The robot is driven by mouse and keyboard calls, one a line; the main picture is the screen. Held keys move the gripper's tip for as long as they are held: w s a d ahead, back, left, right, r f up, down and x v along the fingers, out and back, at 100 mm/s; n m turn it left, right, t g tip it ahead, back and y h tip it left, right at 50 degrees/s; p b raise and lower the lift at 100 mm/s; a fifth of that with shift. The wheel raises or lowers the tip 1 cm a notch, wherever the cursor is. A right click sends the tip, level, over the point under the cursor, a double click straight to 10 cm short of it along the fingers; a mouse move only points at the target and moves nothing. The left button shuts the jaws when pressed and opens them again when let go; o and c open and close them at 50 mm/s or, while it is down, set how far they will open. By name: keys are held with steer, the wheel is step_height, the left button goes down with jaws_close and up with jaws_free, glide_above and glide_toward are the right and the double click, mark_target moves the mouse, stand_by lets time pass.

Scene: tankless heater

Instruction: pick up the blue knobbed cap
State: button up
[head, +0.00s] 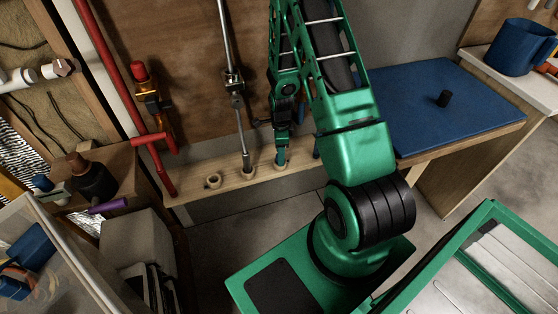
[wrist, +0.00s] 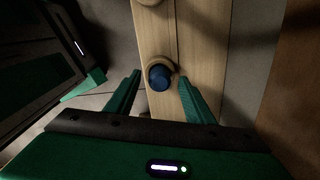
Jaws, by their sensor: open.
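The blue knobbed cap (wrist: 160,77) shows in the wrist view, seated in a round wooden holder on a pale wooden shelf (wrist: 192,50). My gripper (wrist: 160,79) is open and points down at it. One green finger is on each side of the cap, with visible gaps, and neither appears to touch it. The cap is largely hidden there by the gripper.
A red pipe (head: 155,138) stands at the shelf's left end. A blue-topped table (head: 450,110) with a small black knob (head: 444,98) is at right.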

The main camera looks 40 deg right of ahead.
jaws_close()
steer(key=shift+r, duration=0.15)
step_height(320, 180, up, 10)
stand_by(0.7)
